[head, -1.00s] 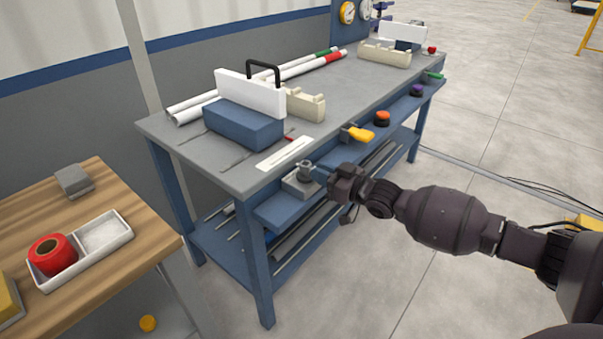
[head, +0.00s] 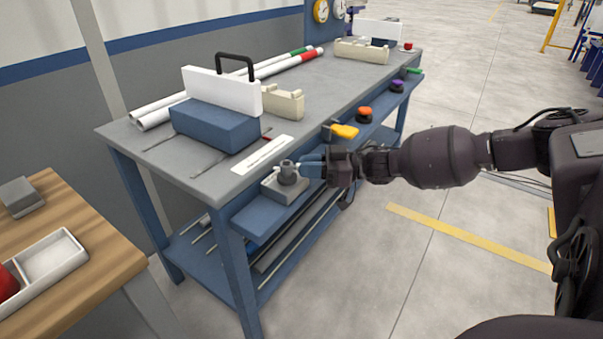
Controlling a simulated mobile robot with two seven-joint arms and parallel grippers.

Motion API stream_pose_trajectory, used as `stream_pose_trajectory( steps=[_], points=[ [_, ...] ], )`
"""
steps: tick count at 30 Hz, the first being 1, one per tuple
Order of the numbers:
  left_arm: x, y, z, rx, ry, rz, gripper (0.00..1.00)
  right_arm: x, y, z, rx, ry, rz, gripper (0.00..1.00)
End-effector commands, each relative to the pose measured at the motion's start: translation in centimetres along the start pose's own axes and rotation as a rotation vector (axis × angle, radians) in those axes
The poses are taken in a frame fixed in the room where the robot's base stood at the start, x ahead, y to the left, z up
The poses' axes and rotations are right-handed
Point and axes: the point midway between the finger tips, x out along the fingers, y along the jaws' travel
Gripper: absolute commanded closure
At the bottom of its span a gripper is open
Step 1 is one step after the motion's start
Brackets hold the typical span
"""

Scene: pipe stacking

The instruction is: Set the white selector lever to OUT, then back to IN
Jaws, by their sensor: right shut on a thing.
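The selector is a grey post (head: 288,173) on a light grey square block (head: 284,187), mounted on the blue front ledge at the bench's near corner. My right gripper (head: 312,166) comes in from the right, its fingers beside the post. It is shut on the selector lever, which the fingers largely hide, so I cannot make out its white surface. The OUT and IN marks cannot be read at this size. My left gripper is not in view.
On the grey bench (head: 203,180) are a white label strip (head: 262,154), a blue block (head: 215,127), a beige holder (head: 284,102) and long pipes. A yellow handle (head: 344,131) and an orange knob (head: 364,112) sit farther along the ledge. A wooden table (head: 75,215) stands left.

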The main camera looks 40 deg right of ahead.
Motion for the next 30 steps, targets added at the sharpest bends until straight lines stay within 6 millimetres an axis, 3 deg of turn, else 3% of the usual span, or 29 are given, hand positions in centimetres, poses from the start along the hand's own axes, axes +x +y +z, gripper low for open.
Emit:
stream_pose_trajectory(
  steps=[1,9,25,26,30],
  points=[
    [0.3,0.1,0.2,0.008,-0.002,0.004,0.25,0.0,0.1,0.7,0.005,-0.006,-0.024,1.0],
    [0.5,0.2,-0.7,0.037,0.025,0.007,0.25,0.1,0.5,0.3,0.003,-0.001,-0.108,1.0],
    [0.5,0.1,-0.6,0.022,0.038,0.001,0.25,0.1,0.6,-0.1,0.0,0.003,-0.129,1.0],
    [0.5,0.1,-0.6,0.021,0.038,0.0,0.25,0.1,0.6,-0.1,0.0,0.004,-0.129,0.8],
    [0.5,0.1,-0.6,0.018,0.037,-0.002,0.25,0.1,0.6,-0.1,0.0,0.003,-0.128,0.58]
  ],
)
